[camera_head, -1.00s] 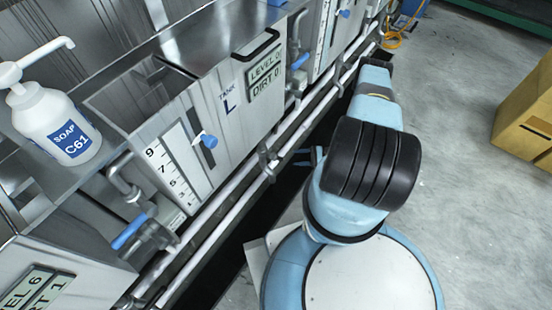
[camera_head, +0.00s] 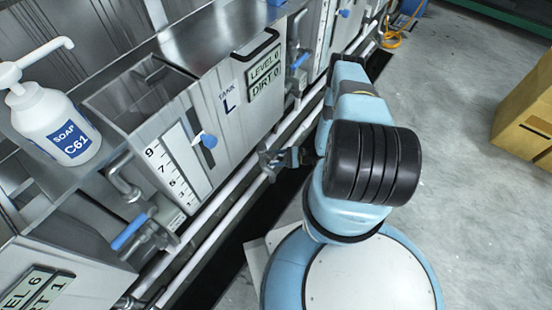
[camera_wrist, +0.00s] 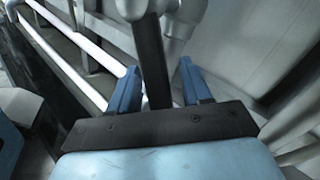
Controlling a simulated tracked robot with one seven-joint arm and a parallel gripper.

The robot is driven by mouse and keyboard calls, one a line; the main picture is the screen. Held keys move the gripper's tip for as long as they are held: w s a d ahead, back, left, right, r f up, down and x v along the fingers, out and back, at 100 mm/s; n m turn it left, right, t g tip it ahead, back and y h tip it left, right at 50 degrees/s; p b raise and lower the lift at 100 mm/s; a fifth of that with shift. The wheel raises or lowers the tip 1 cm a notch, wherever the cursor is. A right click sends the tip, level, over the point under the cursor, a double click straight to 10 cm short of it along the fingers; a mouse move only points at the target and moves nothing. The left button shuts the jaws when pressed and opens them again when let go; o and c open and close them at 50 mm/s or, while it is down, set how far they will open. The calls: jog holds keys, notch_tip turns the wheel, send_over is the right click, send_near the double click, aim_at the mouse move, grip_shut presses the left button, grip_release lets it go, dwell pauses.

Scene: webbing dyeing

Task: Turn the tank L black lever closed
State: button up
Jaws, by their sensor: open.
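The tank L (camera_head: 232,98) is the steel tank with the "TANK L" label in the head view. A metal drain valve (camera_head: 268,160) sits low on its front by the pipes. The black lever (camera_wrist: 152,50) shows close up in the wrist view, running from the valve body at the top down between my fingers. My gripper (camera_wrist: 158,68) is open, with one blue finger on each side of the lever. Gaps show between the lever and both fingers.
White pipes (camera_head: 232,200) run along the tank fronts beside the valve. A blue-handled valve (camera_head: 130,232) is at the lower left, and a blue knob (camera_head: 208,141) is on the level gauge. A soap bottle (camera_head: 55,120) stands on the ledge.

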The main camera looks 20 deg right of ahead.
grip_shut()
dwell(0.3)
